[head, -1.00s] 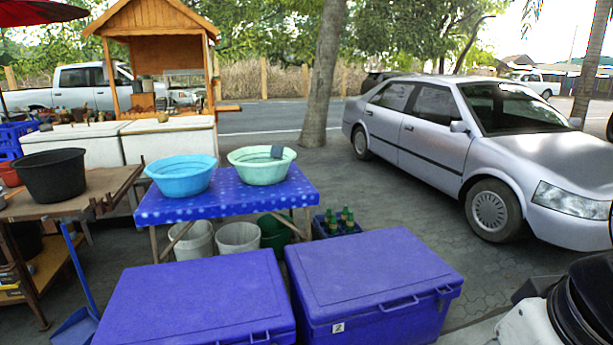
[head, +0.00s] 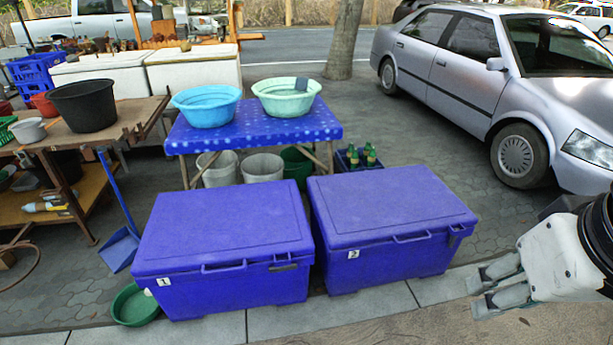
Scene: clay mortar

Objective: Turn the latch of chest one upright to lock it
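Chest one (head: 225,290) is a blue box with a closed lid and a white "1" label, in the lower middle of the head view. Its latch (head: 283,267) is a small dark piece at the right of the front, just under the lid edge. It looks to lie roughly level, though it is small here. My gripper (head: 475,296) is at the far right, well apart from chest one. Its two grey fingers are spread with a gap between them, and nothing is held.
Chest two (head: 390,260), blue with a "2" label, stands between chest one and my gripper. A blue table (head: 255,130) with basins is behind. A green bowl (head: 135,306) and blue dustpan (head: 120,248) lie left. Pavement in front (head: 345,318) is clear.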

